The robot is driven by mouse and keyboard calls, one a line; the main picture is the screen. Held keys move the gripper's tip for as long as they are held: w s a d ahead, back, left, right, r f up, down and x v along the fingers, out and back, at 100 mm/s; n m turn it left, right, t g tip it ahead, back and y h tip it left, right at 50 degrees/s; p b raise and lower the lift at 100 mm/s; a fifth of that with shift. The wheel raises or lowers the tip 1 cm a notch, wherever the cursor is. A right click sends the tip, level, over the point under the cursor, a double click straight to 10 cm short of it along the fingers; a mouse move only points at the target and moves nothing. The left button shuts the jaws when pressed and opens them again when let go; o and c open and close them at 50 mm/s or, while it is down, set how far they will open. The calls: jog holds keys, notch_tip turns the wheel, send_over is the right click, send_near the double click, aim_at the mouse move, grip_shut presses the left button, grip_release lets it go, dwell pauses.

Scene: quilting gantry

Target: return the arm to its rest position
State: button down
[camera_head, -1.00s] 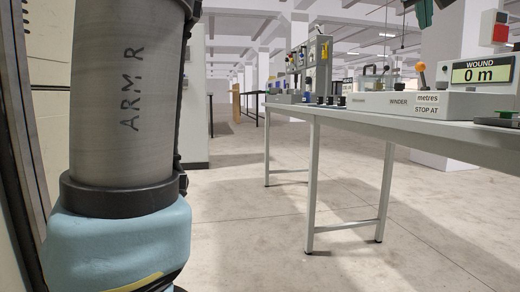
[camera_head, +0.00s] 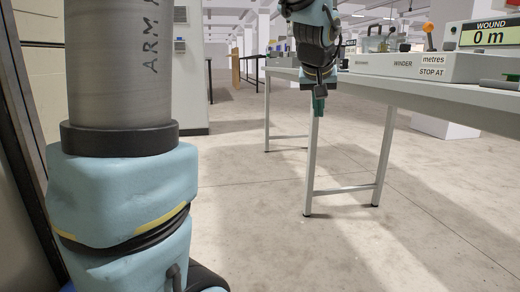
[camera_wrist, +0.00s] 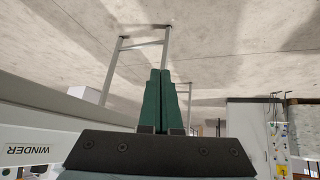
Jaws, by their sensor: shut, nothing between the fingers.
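My arm hangs into the head view from the top, right of centre, in front of the near edge of the winder table (camera_head: 450,97). My gripper (camera_head: 318,108) points down at its end, with its green fingers together and nothing seen between them. In the wrist view the green fingers of my gripper (camera_wrist: 160,75) lie side by side, shut and empty, with floor and table legs beyond them. A thick grey link of my arm marked "ARM R" and its blue joint fill the left of the head view.
Table legs (camera_head: 312,165) stand near my gripper in the picture. The concrete floor (camera_head: 260,220) in the middle is open.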

jog(key=s+a+f+n+g+y, duration=0.1)
jog(key=s+a+f+g, duration=0.2)
jog(key=s+a+f, duration=0.65)
jog(key=s+a+f+g+y, duration=0.15)
jog(key=s+a+f, duration=0.45)
jog(key=a+f, duration=0.6)
notch_tip(320, 180, up, 35)
jog(key=g+p, duration=0.1)
jog(key=p, duration=3.4)
